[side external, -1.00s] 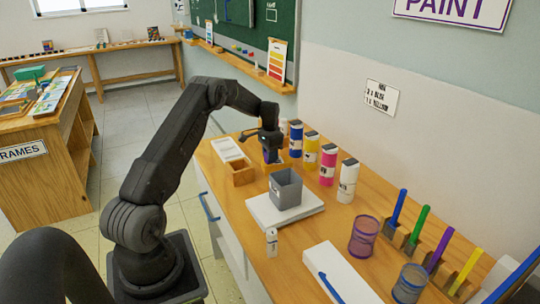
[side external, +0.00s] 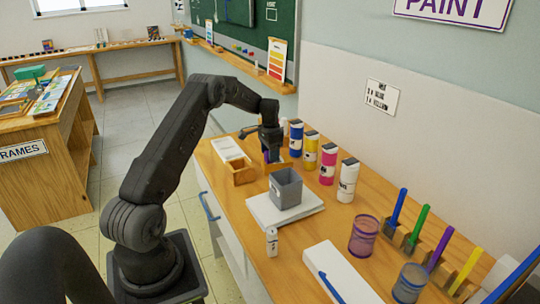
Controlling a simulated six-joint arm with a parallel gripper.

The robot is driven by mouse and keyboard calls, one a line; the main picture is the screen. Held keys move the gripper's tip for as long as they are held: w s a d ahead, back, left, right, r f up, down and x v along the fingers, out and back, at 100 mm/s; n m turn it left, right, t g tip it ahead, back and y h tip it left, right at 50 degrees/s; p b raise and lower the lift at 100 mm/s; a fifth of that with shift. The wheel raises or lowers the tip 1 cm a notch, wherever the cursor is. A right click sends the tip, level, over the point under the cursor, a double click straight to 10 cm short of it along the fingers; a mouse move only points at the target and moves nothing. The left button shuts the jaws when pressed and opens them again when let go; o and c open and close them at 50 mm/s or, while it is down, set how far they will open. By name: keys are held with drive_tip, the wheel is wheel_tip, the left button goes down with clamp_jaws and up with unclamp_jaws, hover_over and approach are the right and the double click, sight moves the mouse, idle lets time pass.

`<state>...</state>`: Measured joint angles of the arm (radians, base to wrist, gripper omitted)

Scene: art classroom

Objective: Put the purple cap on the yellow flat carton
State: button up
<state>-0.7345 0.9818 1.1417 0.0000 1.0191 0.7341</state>
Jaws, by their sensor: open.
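My gripper (side external: 270,152) hangs pointing down over the far part of the wooden table, behind the grey box. Its jaws are open. A small purple patch (side external: 267,156) shows at the fingertips; it may be the purple cap, but it is too small and too covered to tell its shape or whether the fingers touch it. I cannot make out a yellow flat carton for certain. A low orange-brown open box (side external: 240,176) stands just left of my gripper.
A grey open box (side external: 285,187) stands on a white slab (side external: 257,211) in front of my gripper. Blue, yellow, pink and white bottles (side external: 327,164) line up at right. A small white bottle (side external: 271,241), a purple mesh cup (side external: 363,236) and a white board (side external: 340,270) are nearer.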

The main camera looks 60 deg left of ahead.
wheel_tip(320, 180, up, 11)
drive_tip(key=d+r+t, duration=0.1)
drive_tip(key=d+r, duration=0.9)
drive_tip(key=d, duration=0.2)
drive_tip(key=s+d+r+t+y, duration=0.1)
drive_tip(key=s+d+r, duration=0.2)
drive_tip(key=d, duration=0.3)
drive_tip(key=s+d+r+t, duration=0.1)
drive_tip(key=s+d+r, duration=0.15)
drive_tip(key=d, duration=0.45)
drive_tip(key=s+d+f+t, duration=0.1)
drive_tip(key=s+d, duration=0.6)
drive_tip(key=s, duration=0.3)
drive_tip(key=s+d+f+t+h, duration=0.1)
drive_tip(key=s+d+f, duration=0.1)
drive_tip(key=s+d, duration=0.5)
drive_tip(key=s, duration=0.2)
drive_tip(key=shift+s+d+t, duration=0.2)
drive_tip(key=shift+s+t, duration=0.1)
drive_tip(key=shift+s, duration=0.05)
